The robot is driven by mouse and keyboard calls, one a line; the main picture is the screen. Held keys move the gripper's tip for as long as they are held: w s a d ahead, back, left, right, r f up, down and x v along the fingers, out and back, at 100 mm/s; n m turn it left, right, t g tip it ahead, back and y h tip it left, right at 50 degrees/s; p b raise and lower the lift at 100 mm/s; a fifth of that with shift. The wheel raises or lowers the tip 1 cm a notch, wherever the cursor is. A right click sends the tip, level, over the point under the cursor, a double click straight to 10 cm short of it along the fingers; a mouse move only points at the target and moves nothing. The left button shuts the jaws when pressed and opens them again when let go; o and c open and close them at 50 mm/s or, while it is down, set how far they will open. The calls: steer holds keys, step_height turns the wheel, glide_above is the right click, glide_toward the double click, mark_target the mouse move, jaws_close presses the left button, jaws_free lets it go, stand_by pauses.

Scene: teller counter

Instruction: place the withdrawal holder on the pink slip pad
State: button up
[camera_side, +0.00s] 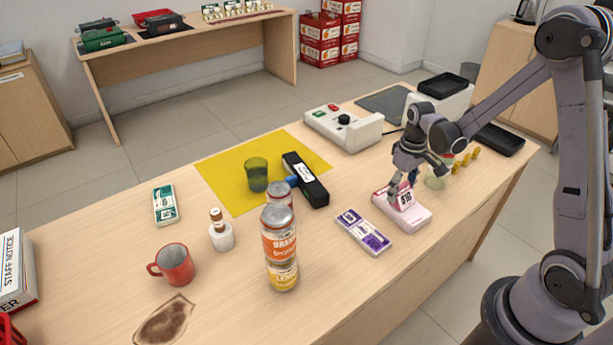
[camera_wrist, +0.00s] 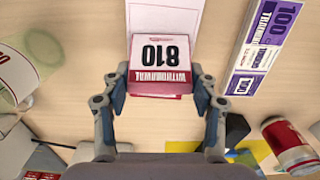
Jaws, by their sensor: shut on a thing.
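The withdrawal holder (camera_side: 406,198) is a small white and dark red block marked 810. In the side view it stands on or just above the pink slip pad (camera_side: 415,217); I cannot tell if it touches. My gripper (camera_side: 403,188) points down over the pad and is shut on the holder. In the wrist view the holder (camera_wrist: 160,52) sits between the two fingers of my gripper (camera_wrist: 161,78), its label upside down. The pale pad (camera_wrist: 165,14) shows behind it. The holder's underside is hidden.
A purple-and-white note bundle (camera_side: 363,231) lies just left of the pad. A clear greenish cup (camera_side: 435,180) and yellow pieces (camera_side: 468,156) stand right of my gripper.

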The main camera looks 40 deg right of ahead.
mark_target(402, 187)
steer(key=shift+f, duration=0.1)
steer(key=o, duration=1.1)
steer(key=shift+o, duration=0.2)
step_height(402, 187, up, 12)
steer(key=f, duration=0.1)
steer(key=s+a+r+t, duration=0.3)
steer(key=s+a, duration=0.1)
steer(key=a, duration=0.3)
steer(key=s+a+r+t, duration=0.4)
steer(key=s+a, duration=0.1)
steer(key=a, duration=0.2)
steer(key=shift+r, duration=0.15)
